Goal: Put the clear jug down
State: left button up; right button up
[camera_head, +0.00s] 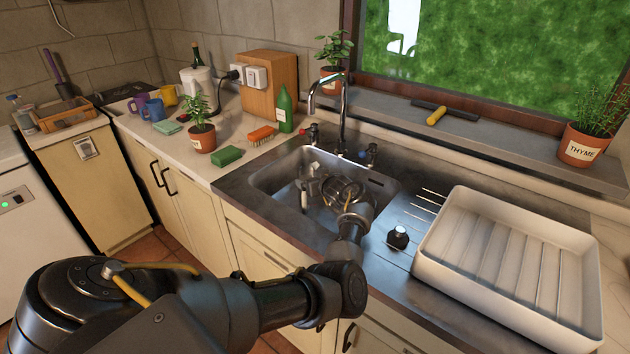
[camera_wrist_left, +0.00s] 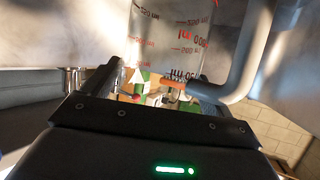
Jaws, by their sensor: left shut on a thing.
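The clear jug (camera_wrist_left: 168,38) has red measuring marks and a pale handle. In the left wrist view it fills the upper middle, between the fingers of my left gripper (camera_wrist_left: 150,88), which is shut on it. In the head view my left gripper (camera_head: 322,192) reaches into the metal sink (camera_head: 262,183). The jug is hard to make out there, against the sink and behind my wrist. I cannot tell whether its base touches the sink floor. My right gripper is not in view.
A white ribbed tray (camera_head: 432,263) stands right of the sink, with a small black-and-white item (camera_head: 398,238) beside it. The tap (camera_head: 345,115) rises behind the sink. A green sponge (camera_head: 227,156), orange brush (camera_head: 262,135) and green bottle (camera_head: 285,108) stand to the left.

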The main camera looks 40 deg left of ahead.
pick_arm(q)
jog(key=shift+f, duration=0.15)
jog(key=o, duration=1.1)
jog(key=shift+o, duration=0.2)
jog(key=v, duration=0.7)
jog(key=shift+d+r, duration=0.2)
jog(key=shift+d, duration=0.05)
jog(key=shift+s+r, duration=0.1)
